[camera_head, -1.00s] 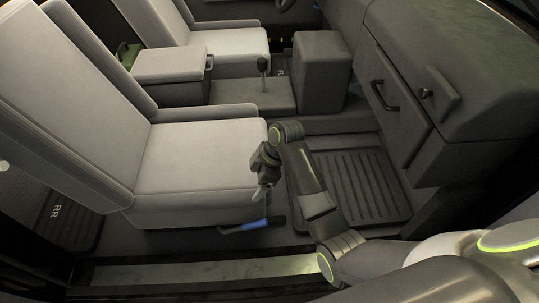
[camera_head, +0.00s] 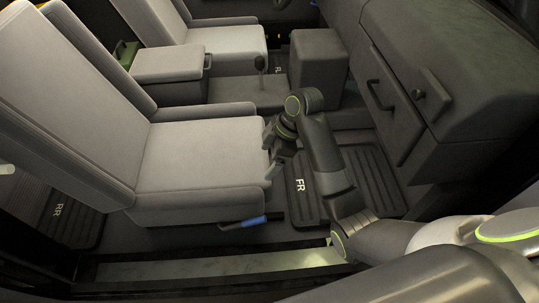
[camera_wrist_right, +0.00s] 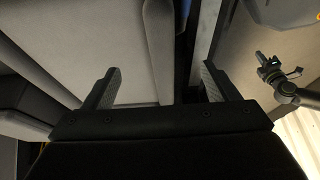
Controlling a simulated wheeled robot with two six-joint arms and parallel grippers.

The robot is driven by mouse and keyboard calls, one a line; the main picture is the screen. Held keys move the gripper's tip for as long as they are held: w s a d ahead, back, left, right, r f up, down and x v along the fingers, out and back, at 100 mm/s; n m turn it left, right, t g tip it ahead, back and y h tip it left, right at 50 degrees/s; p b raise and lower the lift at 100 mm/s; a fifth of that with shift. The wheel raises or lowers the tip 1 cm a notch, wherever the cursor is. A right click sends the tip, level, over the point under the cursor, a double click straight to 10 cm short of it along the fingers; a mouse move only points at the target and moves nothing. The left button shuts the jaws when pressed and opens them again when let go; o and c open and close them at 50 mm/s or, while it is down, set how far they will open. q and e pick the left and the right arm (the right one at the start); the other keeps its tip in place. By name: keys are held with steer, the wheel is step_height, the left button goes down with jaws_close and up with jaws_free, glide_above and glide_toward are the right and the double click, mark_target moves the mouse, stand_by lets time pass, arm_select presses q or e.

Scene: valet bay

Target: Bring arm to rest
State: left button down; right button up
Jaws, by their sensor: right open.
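My right arm comes into the head view from the right and reaches over the front footwell. My right gripper (camera_head: 269,160) is at the front edge of the near light grey seat (camera_head: 195,155), with its fingers pointing down. In the right wrist view its two fingers (camera_wrist_right: 162,84) stand wide apart with nothing between them. I cannot tell if a finger touches the seat. What looks like my left gripper (camera_wrist_right: 270,67) shows small at the right of the wrist view; its jaws are too small to read. It is not in the head view.
A ribbed floor mat marked FR (camera_head: 372,180) lies below the right arm. The dark dashboard with a glovebox handle (camera_head: 379,95) is to the right. A gear lever (camera_head: 260,64), a console box (camera_head: 318,62) and a blue-tipped seat lever (camera_head: 254,221) are nearby. The door sill (camera_head: 210,265) runs along the front.

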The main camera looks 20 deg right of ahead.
steer(key=shift+f, duration=0.1)
